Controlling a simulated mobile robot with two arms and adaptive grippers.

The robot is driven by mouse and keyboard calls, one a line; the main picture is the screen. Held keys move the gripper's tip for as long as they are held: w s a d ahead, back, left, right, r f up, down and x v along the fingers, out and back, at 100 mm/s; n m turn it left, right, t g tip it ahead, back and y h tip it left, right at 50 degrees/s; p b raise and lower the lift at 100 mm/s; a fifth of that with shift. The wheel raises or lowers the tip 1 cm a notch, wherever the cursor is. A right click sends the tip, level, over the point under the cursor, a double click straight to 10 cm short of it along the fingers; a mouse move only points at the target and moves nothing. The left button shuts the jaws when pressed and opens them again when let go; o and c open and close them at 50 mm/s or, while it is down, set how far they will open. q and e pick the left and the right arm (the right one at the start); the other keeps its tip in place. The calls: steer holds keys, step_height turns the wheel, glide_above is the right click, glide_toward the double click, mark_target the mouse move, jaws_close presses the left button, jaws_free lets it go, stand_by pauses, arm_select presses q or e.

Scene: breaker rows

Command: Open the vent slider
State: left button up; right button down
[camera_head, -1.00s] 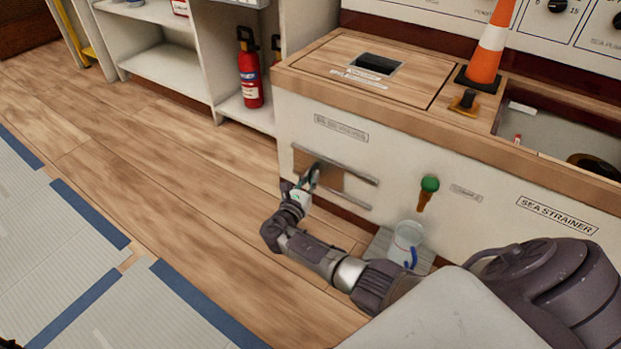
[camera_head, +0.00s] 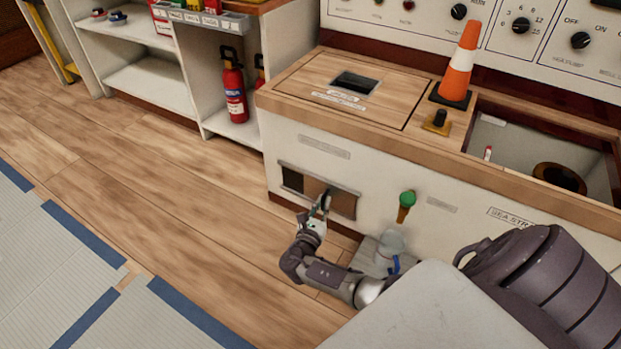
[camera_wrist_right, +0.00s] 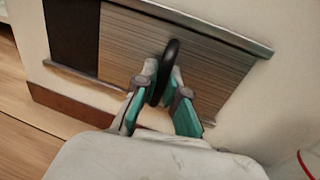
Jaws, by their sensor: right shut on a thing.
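The vent slider (camera_head: 343,203) is a brown wood-grain panel between two metal rails, low on the white cabinet front. It also shows in the right wrist view (camera_wrist_right: 125,50). At its left end a dark opening (camera_head: 293,180) is uncovered; in the right wrist view it is the black area at upper left (camera_wrist_right: 72,28). My right gripper (camera_head: 322,208) is shut on the slider's dark upright handle (camera_wrist_right: 170,70), with a teal-lined finger on each side of it. The left gripper is not in view.
An orange cone (camera_head: 461,62) stands on the cabinet top beside an open hatch (camera_head: 560,150).

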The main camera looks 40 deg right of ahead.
steer(key=shift+s, duration=0.1)
steer(key=c, duration=1.2)
jaws_free()
steer(key=v, duration=0.7)
steer(key=shift+s+a, duration=0.15)
steer(key=shift+a, duration=0.1)
